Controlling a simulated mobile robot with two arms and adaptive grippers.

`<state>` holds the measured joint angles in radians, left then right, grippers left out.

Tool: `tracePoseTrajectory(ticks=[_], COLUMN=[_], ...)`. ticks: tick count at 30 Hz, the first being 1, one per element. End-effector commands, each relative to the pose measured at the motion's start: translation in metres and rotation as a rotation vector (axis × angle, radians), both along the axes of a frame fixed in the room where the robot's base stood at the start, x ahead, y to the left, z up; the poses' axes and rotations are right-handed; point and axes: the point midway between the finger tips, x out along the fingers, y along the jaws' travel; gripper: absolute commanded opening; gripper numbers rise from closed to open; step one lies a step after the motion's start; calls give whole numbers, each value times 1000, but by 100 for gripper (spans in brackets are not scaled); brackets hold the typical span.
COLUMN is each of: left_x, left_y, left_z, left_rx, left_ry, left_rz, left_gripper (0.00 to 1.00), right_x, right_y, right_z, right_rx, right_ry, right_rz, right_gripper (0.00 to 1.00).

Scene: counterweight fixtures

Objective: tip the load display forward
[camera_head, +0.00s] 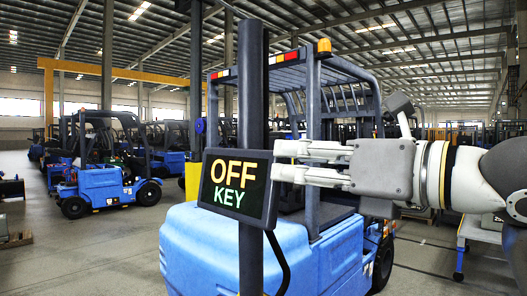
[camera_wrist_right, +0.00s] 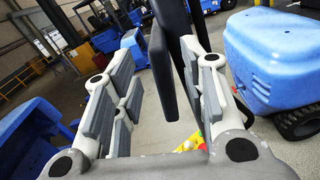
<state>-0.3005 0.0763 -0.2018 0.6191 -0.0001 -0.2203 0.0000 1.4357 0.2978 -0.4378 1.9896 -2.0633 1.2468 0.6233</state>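The load display (camera_head: 237,187) is a dark tilted panel reading "OFF" in yellow and "KEY" in green. It is mounted on a dark upright post (camera_head: 252,90) in front of a blue forklift. My right gripper (camera_head: 279,162) comes in from the right, its fingertips at the display's right edge. In the right wrist view the fingers (camera_wrist_right: 160,95) are spread apart. The display (camera_wrist_right: 161,68) shows there edge-on as a dark slab between them, closer to the right-hand finger. I cannot tell whether a finger touches it. My left gripper is not in view.
The blue forklift body (camera_head: 200,250) fills the space below and behind the display. A dark cable (camera_head: 281,262) hangs under the panel. Another blue forklift (camera_head: 100,170) stands at the left, with open floor (camera_head: 90,250) in front of it.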

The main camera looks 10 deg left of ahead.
Motion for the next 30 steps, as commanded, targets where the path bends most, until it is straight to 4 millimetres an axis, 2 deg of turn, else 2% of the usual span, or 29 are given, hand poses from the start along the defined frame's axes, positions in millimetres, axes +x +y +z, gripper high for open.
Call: tracePoseTrajectory(ticks=[1, 3, 10, 15, 23, 30], left_x=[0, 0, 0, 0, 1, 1], left_y=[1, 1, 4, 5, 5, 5], left_z=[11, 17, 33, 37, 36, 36], left_rx=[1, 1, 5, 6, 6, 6], left_ry=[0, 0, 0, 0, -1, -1], left_rz=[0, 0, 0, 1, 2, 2], left_gripper=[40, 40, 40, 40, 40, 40], right_x=[6, 13, 33, 39, 40, 40], right_y=[10, 22, 51, 59, 60, 60], right_z=[5, 5, 3, 1, 0, 0], right_rx=[-1, 0, 1, 0, 1, 1], right_ry=[5, 5, 4, 2, 1, 1], right_rz=[3, 3, 2, 1, 1, 1], right_gripper=[39, 39, 39, 39, 39, 11])
